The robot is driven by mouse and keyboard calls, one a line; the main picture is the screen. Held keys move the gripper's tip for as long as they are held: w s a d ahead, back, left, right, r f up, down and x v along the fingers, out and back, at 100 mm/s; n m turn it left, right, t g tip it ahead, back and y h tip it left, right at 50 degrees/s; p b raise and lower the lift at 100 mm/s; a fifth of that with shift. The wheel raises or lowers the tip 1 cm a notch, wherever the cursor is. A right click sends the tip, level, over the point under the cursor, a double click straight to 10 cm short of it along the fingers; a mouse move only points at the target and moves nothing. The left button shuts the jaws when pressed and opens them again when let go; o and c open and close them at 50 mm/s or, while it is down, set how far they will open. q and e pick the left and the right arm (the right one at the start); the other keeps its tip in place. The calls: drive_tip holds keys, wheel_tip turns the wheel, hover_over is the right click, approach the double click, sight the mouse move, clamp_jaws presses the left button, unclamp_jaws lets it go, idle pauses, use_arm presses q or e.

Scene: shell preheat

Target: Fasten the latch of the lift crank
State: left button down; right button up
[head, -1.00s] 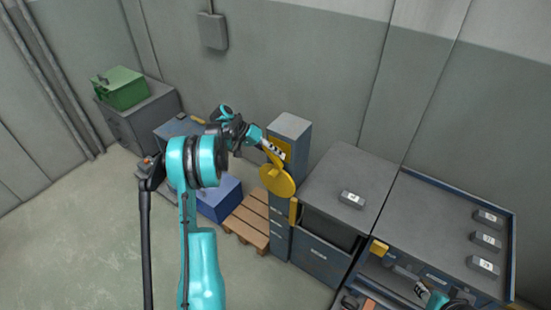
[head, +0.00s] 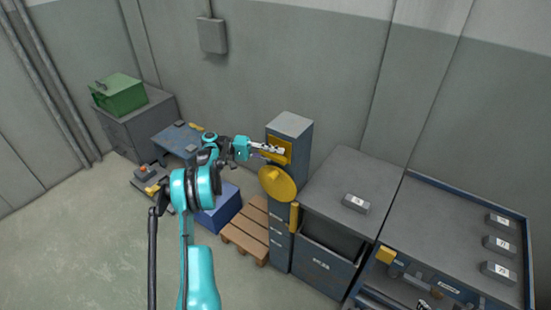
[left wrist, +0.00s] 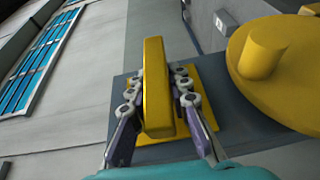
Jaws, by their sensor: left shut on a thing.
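The lift crank is a yellow disc (head: 278,184) on the front of a tall grey column (head: 290,127). In the left wrist view the disc (left wrist: 292,85) is at the right, with a round yellow knob (left wrist: 264,48). The latch is a yellow bar (left wrist: 156,75) over a yellow plate (left wrist: 203,91); the plate also shows above the disc in the head view (head: 287,160). My left gripper (head: 274,150) is shut on the bar, one finger on each side, apart from the disc. In the head view the gripper partly hides the latch, so its seating is unclear.
A grey cabinet (head: 335,180) with a dark open bay stands right of the column. Beyond it is a blue-edged bench (head: 450,215) with several grey blocks. A wooden pallet (head: 245,236) and blue box (head: 216,212) are on the floor at left. The left foreground floor is clear.

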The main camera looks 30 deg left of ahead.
use_arm(q)
drive_tip(key=shift+h, duration=0.3)
idle(0.4)
drive_tip(key=c, duration=1.4)
unclamp_jaws()
